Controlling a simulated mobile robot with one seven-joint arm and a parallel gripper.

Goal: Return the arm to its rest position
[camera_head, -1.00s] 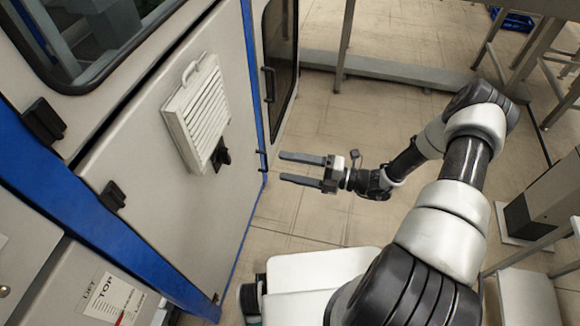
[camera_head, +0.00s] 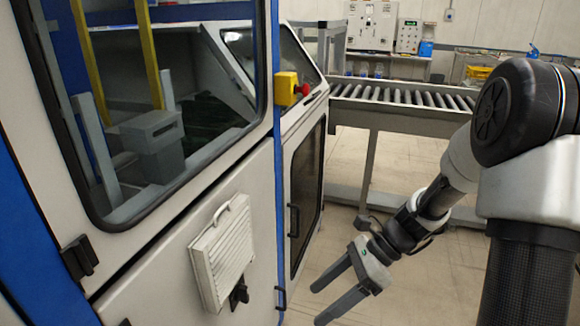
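My gripper (camera_head: 333,297) shows at the lower middle of the head view, at the end of my arm. Its two grey fingers are spread apart with nothing between them. It points left and down, over the floor, in front of the cabinet's lower door and apart from it. My arm comes in from the right edge and bends down to the gripper.
A blue-framed machine cabinet (camera_head: 157,270) with a window and a vented panel (camera_head: 222,255) fills the left. A yellow box with a red button (camera_head: 287,88) sits on its corner. A roller conveyor (camera_head: 400,97) stands behind. Tiled floor (camera_head: 440,275) is clear between.

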